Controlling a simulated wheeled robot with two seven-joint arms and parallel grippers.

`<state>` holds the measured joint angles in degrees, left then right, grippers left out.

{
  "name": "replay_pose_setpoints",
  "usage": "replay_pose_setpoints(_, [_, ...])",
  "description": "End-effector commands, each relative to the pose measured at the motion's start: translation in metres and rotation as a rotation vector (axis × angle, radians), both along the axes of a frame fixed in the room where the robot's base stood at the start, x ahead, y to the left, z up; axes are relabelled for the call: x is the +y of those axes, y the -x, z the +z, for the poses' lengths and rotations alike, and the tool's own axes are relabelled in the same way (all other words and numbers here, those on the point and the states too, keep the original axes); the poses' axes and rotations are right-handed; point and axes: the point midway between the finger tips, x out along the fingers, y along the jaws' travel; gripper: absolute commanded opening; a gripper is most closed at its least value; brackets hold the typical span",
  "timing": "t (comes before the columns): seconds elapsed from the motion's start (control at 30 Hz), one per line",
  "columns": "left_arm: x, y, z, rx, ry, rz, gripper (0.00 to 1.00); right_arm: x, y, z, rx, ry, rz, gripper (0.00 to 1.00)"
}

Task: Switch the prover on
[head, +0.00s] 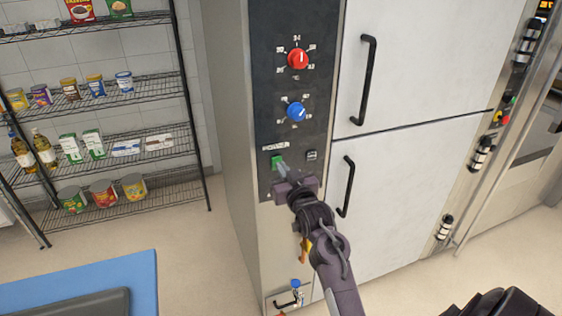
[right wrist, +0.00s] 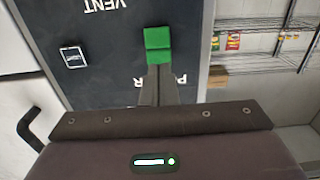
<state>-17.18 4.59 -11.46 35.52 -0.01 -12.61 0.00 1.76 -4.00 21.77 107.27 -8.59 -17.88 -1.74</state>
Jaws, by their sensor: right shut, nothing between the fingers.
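The prover is a tall cabinet with white doors (head: 410,90) and a dark control panel (head: 292,130). Its green power switch (head: 277,160) sits low on the panel, under a small label. In the right wrist view the green switch (right wrist: 158,38) shows as a rocker with two differently shaded halves. My right gripper (head: 282,170) is shut and empty, with its fingertips (right wrist: 158,72) right at the switch. I cannot tell whether they touch it. The fingers hide part of the POWER label in the right wrist view. My left gripper is not in view.
A red knob (head: 298,58) and a blue knob (head: 296,111) sit above the switch. A dark vent switch (head: 311,155) is to its right. Black door handles (head: 347,187) stand out nearby. A wire shelf (head: 100,85) with groceries is at left.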

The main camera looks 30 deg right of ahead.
Motion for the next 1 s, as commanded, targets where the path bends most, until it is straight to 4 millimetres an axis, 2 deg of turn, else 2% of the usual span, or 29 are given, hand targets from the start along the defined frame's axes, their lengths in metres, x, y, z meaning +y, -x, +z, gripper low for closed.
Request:
replay_pose_setpoints(0.2, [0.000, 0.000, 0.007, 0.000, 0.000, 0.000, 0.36, -0.004, -0.015, 0.001, -0.001, 0.001, 0.000, 0.00])
replay_pose_setpoints(0.57, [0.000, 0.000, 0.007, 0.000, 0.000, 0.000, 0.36, -0.004, -0.015, 0.000, 0.000, 0.001, 0.000, 0.00])
replay_pose_setpoints(0.67, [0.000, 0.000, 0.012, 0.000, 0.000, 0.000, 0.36, -0.004, -0.016, 0.002, 0.009, -0.001, 0.000, 0.00])
replay_pose_setpoints(0.8, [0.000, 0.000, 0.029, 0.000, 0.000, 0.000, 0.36, -0.005, -0.020, 0.008, 0.052, -0.011, 0.000, 0.00])
replay_pose_setpoints(0.87, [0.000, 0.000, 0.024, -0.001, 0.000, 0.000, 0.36, -0.005, -0.021, 0.002, 0.056, -0.014, 0.000, 0.00])
replay_pose_setpoints(1.0, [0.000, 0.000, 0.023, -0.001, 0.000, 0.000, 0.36, -0.005, -0.020, 0.001, 0.054, -0.013, 0.000, 0.00])
